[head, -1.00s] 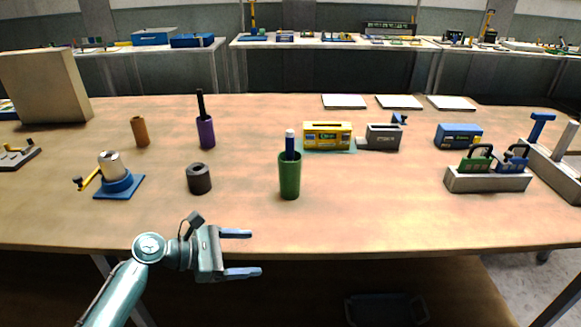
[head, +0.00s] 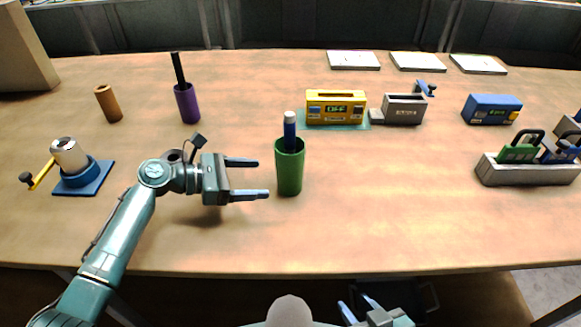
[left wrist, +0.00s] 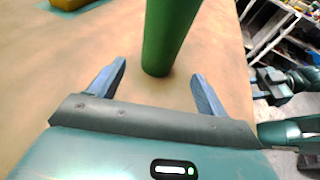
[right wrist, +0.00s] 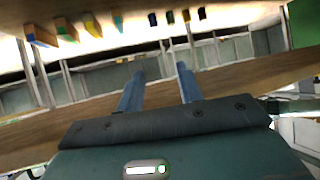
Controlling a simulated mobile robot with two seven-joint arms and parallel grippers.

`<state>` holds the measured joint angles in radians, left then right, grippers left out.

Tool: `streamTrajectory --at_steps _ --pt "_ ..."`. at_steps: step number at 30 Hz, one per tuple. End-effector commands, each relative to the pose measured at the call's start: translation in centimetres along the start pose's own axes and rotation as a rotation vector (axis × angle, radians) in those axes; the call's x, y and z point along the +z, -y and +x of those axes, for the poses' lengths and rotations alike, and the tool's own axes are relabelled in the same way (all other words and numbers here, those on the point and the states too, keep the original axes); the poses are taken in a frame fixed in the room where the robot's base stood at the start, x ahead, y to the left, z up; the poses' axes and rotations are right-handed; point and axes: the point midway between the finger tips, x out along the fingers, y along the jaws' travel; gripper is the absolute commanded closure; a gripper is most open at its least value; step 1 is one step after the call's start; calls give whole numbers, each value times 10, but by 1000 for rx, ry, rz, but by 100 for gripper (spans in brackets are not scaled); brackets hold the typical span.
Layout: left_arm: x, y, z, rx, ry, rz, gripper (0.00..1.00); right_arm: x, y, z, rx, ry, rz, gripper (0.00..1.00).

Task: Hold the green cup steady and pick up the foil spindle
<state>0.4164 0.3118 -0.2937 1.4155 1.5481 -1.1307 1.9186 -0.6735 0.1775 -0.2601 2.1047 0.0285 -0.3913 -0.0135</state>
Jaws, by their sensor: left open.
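The cup also shows in the left wrist view (left wrist: 168,35), just beyond and between the open fingertips. My left gripper (head: 265,178) is open and empty, just left of the cup, its fingers pointing at it and apart from it. My right gripper (head: 358,305) is low at the table's front edge, with its fingers apart and nothing between them; it also shows in the right wrist view (right wrist: 160,75).
A purple cup with a dark rod (head: 188,104), a brown cylinder (head: 108,104) and a blue-based fixture (head: 84,176) stand left. A yellow box (head: 336,107), a grey holder (head: 404,109), a blue box (head: 492,109) and a grey rack (head: 528,172) stand right. The table right of the cup is clear.

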Motion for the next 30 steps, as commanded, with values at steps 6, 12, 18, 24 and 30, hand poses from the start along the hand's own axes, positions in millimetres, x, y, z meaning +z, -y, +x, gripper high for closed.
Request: streamTrajectory --at_steps 6,12,18,24,30 --pt "-6 0 37 -2 3 3 23 16 6 12 -30 -30 31 64" --pt "2 0 61 -2 2 -2 23 5 5 8 -29 -41 46 64" --pt "1 0 77 1 1 0 23 2 3 9 -20 -48 51 64" --pt "0 0 81 0 0 1 23 4 3 10 -18 -43 53 64" --pt "0 0 81 0 0 1 24 8 3 11 -17 -34 52 64"
